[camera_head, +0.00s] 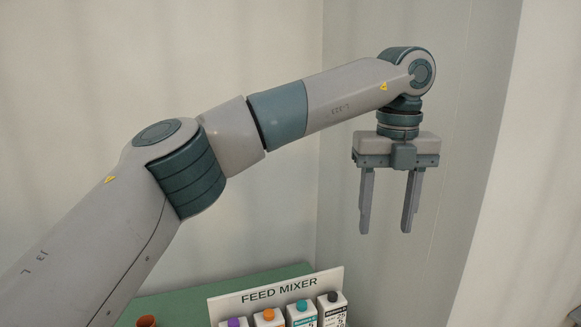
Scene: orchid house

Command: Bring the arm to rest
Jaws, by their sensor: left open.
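My left arm (225,136) comes in from the lower left and reaches up and across to the upper right. My left gripper (386,228) hangs from its wrist with the fingers pointing down. The two fingers are apart and nothing is between them. The gripper is in the air, above and to the right of the feed mixer sign. My right gripper does not show.
Below stands a green surface (180,303) with a white "FEED MIXER" sign (277,290). Several bottles with coloured caps, one orange (268,314), stand before the sign. An orange-brown object (146,321) is partly cut off. Pale walls (250,50) stand behind.

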